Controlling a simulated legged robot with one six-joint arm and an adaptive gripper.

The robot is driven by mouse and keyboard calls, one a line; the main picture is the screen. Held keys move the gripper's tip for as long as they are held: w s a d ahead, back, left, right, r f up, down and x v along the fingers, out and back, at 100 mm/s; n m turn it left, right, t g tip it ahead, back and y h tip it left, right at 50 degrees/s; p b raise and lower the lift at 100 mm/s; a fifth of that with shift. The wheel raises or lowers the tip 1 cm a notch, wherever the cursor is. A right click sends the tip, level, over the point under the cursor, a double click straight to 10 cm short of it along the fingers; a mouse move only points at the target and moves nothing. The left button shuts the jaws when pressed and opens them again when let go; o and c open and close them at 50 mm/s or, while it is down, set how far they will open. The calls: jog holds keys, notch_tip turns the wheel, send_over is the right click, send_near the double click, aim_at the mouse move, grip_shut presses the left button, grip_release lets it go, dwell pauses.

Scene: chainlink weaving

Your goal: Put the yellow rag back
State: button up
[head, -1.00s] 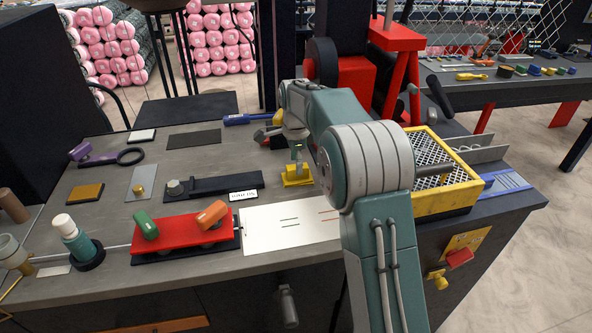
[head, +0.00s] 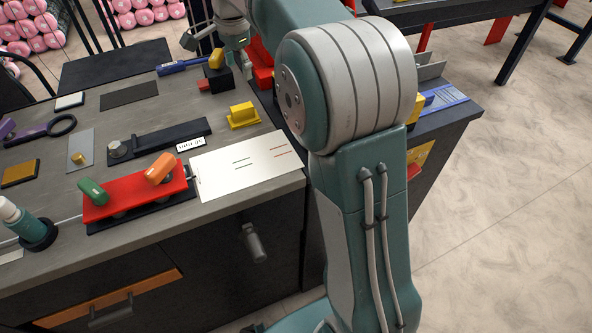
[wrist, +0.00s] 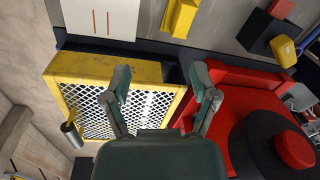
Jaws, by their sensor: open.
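No yellow thing in view is clearly a cloth, so I cannot tell which is the rag. A yellow block-shaped piece (head: 243,115) sits on the bench behind the white sheet; it also shows at the top of the wrist view (wrist: 181,16). A smaller yellow piece (head: 216,59) rests on a black block, at the right of the wrist view (wrist: 283,48). My gripper (wrist: 163,88) is open and empty, its fingers apart above the edge of the yellow mesh-bottomed tray (wrist: 112,67). In the head view my arm hides most of that tray.
A red machine with a dark wheel (wrist: 262,145) stands right of my gripper in the wrist view. A white sheet (head: 240,165) and a red fixture (head: 130,198) with green and orange grips lie on the bench. Open floor (head: 500,230) lies to the right.

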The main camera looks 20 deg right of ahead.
jog(key=s+r+n+t, duration=0.3)
jog(key=s+n, duration=0.5)
jog(key=s, duration=0.9)
jog(key=s+f+n, duration=0.3)
jog(key=s, duration=0.4)
jog(key=s+f+n+t, duration=0.1)
jog(key=s+f+n, duration=0.2)
jog(key=s, duration=0.4)
jog(key=shift+f+n+t, duration=0.3)
jog(key=shift+f+n, duration=0.1)
jog(key=shift+f, duration=0.35)
